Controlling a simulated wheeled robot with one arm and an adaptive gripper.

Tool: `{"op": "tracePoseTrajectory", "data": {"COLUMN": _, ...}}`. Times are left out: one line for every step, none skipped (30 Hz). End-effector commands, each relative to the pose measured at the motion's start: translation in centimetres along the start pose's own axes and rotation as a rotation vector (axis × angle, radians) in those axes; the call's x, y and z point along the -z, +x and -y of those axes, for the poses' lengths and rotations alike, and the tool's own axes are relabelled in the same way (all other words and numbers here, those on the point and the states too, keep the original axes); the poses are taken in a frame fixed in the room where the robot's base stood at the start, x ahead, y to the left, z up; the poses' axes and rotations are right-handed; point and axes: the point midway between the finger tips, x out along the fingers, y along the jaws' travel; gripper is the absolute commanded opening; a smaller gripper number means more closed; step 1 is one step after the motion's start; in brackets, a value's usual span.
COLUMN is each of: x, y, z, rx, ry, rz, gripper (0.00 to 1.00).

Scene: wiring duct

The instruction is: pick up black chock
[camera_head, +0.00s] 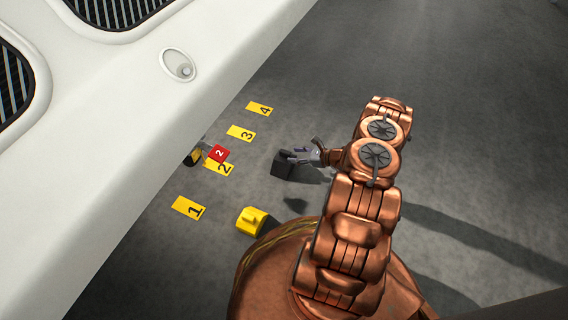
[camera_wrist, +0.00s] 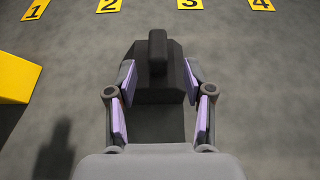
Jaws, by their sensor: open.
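The black chock (camera_head: 283,165) stands on the grey floor, right of the yellow number markers in the head view. In the wrist view the chock (camera_wrist: 158,75) is straight ahead, a dark wedge-shaped block with an upright handle on top. My gripper (camera_head: 306,155) is at its right side in the head view. In the wrist view the open fingers (camera_wrist: 158,80) with purple pads lie to the left and right of the chock's near part. I cannot tell whether the pads touch it.
A yellow chock (camera_head: 251,220) stands nearer on the floor; it also shows at the wrist view's left edge (camera_wrist: 14,78). Number markers 1 (camera_head: 188,208), 2 (camera_head: 218,168), 3 (camera_head: 241,132) and 4 (camera_head: 259,108) lie in a row. A red marker (camera_head: 218,153) sits by marker 2. A white body (camera_head: 100,150) overhangs the left.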

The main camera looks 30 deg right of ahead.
Motion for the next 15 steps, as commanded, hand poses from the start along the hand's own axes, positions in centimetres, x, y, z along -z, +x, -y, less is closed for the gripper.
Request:
{"op": "tracePoseTrajectory", "data": {"x": 0.0, "y": 0.3, "z": 0.0, "rx": 0.000, "ry": -0.001, "rz": 0.001, "gripper": 0.52}}
{"op": "tracePoseTrajectory", "data": {"x": 0.0, "y": 0.5, "z": 0.0, "rx": 0.000, "ry": -0.001, "rz": 0.001, "gripper": 0.52}}
{"op": "tracePoseTrajectory", "data": {"x": -0.1, "y": 0.8, "z": 0.0, "rx": 0.001, "ry": 0.000, "rz": 0.001, "gripper": 0.52}}
{"op": "tracePoseTrajectory", "data": {"x": -0.1, "y": 1.1, "z": 0.0, "rx": 0.001, "ry": -0.001, "rz": 0.001, "gripper": 0.52}}
{"op": "tracePoseTrajectory", "data": {"x": -0.2, "y": 1.5, "z": -0.1, "rx": 0.000, "ry": -0.001, "rz": 0.001, "gripper": 0.52}}
{"op": "tracePoseTrajectory", "data": {"x": -0.3, "y": 1.9, "z": -0.1, "rx": 0.001, "ry": -0.002, "rz": 0.002, "gripper": 0.52}}
{"op": "tracePoseTrajectory", "data": {"x": -0.4, "y": 2.2, "z": -0.1, "rx": 0.001, "ry": -0.002, "rz": 0.002, "gripper": 0.52}}
{"op": "tracePoseTrajectory", "data": {"x": -0.5, "y": 2.5, "z": -0.1, "rx": 0.002, "ry": -0.002, "rz": 0.002, "gripper": 0.52}}
{"op": "tracePoseTrajectory", "data": {"x": -0.6, "y": 2.9, "z": -0.2, "rx": 0.001, "ry": -0.002, "rz": 0.001, "gripper": 0.52}}
{"op": "tracePoseTrajectory", "data": {"x": -0.7, "y": 3.3, "z": -0.2, "rx": 0.000, "ry": -0.002, "rz": 0.002, "gripper": 0.52}}
{"op": "tracePoseTrajectory", "data": {"x": -0.7, "y": 3.7, "z": -0.2, "rx": 0.000, "ry": -0.002, "rz": 0.002, "gripper": 0.52}}
{"op": "tracePoseTrajectory", "data": {"x": -0.7, "y": 4.0, "z": -0.2, "rx": 0.001, "ry": -0.002, "rz": 0.002, "gripper": 0.52}}
{"op": "tracePoseTrajectory", "data": {"x": -0.7, "y": 4.3, "z": -0.2, "rx": 0.002, "ry": -0.001, "rz": 0.002, "gripper": 0.52}}
{"op": "tracePoseTrajectory", "data": {"x": -0.8, "y": 4.5, "z": -0.2, "rx": 0.001, "ry": -0.001, "rz": 0.002, "gripper": 0.52}}
{"op": "tracePoseTrajectory", "data": {"x": -0.8, "y": 4.7, "z": -0.2, "rx": 0.000, "ry": -0.001, "rz": 0.002, "gripper": 0.52}}
